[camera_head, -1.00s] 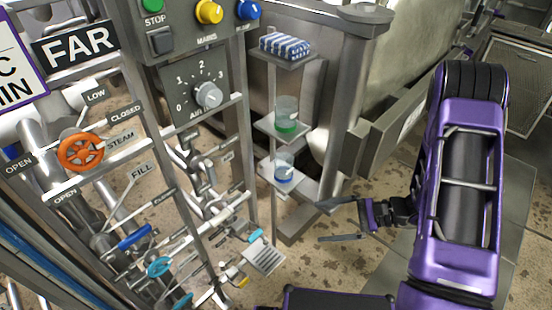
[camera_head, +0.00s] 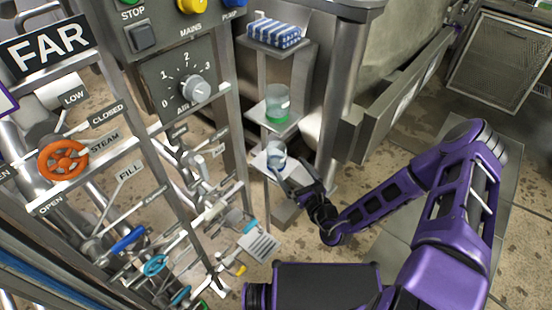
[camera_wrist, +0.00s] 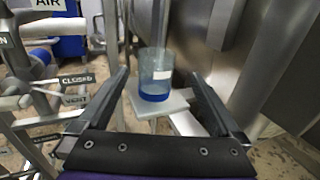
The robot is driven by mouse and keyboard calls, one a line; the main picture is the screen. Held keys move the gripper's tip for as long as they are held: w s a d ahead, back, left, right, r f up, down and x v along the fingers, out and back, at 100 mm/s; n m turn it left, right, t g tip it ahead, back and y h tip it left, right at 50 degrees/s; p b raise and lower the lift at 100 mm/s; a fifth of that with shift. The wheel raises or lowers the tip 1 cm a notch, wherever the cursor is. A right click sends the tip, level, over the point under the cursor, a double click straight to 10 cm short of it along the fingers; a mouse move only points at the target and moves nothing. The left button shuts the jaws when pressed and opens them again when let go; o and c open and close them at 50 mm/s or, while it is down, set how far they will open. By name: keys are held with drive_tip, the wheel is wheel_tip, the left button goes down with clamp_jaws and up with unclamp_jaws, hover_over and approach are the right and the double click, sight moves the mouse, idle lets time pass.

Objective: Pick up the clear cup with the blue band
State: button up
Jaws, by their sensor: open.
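The clear cup with the blue band (camera_wrist: 155,75) stands upright on a small light shelf (camera_wrist: 177,104) in the wrist view. It is ahead of my open gripper (camera_wrist: 164,80), seen between the two fingers, with nothing held. In the head view the cup (camera_head: 276,154) is on the lower shelf of the stand, its lower part partly hidden by my gripper (camera_head: 294,183), which reaches in from the lower right. I cannot tell whether the fingers are beside the cup or short of it. A second clear cup, with a green band (camera_head: 278,105), stands on the shelf above.
A blue-and-white striped cloth (camera_head: 274,33) lies on the top shelf. At left is a pipe rack with an orange valve wheel (camera_head: 63,160) and label plates. A metal vessel wall and post (camera_head: 340,90) stand close at right of the shelves.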

sight(282, 157)
drive_tip(key=x, duration=0.9)
drive_tip(key=shift+s+a, duration=0.1)
drive_tip(key=shift+a, duration=0.15)
drive_tip(key=shift+c, duration=0.2)
drive_tip(key=c, duration=1.2)
